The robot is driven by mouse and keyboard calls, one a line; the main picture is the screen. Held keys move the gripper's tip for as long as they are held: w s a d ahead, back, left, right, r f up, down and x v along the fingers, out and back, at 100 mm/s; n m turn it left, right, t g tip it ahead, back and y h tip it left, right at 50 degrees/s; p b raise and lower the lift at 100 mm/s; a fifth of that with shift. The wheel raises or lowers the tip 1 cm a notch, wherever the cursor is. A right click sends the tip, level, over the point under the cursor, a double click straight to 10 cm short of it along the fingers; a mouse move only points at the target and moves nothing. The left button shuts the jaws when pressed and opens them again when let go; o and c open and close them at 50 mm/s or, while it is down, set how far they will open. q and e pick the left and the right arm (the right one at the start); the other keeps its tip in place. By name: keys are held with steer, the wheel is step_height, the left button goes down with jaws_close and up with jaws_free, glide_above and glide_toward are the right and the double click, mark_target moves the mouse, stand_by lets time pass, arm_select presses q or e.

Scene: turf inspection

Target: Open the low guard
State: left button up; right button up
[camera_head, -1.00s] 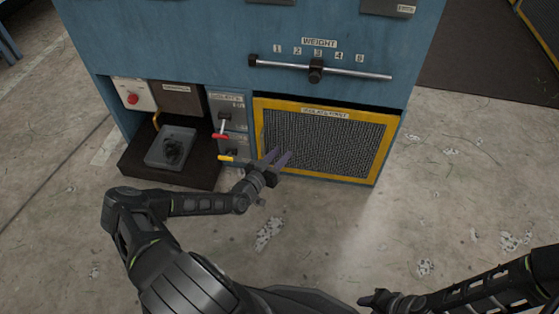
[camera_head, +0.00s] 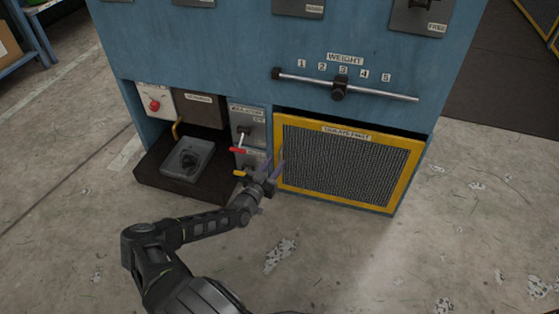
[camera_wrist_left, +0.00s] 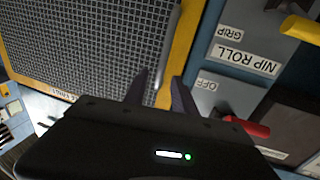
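The low guard is a yellow-framed wire mesh panel (camera_head: 345,165) at the lower right of the blue machine. It looks shut, flush with the front, and its label seems to read "ISOLATE FIRST". My left gripper (camera_head: 272,167) is at the guard's left edge, fingers apart. In the left wrist view my left gripper (camera_wrist_left: 160,85) is open, with the guard's yellow frame (camera_wrist_left: 181,50) and a pale grey bar (camera_wrist_left: 167,60) between or just beyond its fingers. I cannot tell whether they touch. My right gripper is out of view.
Left of the guard are a red-handled lever (camera_head: 238,150) and a yellow-handled lever (camera_head: 239,173), close to my fingers. A dark ledge with a grey tray (camera_head: 188,158) lies further left. A weight bar (camera_head: 385,94) runs above. The floor in front is clear.

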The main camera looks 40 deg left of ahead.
mark_target(279, 159)
arm_select(q)
steer(key=shift+w+a+b, duration=0.2)
steer(key=shift+w+b, duration=0.25)
steer(key=shift+w, duration=1.3)
jaws_close()
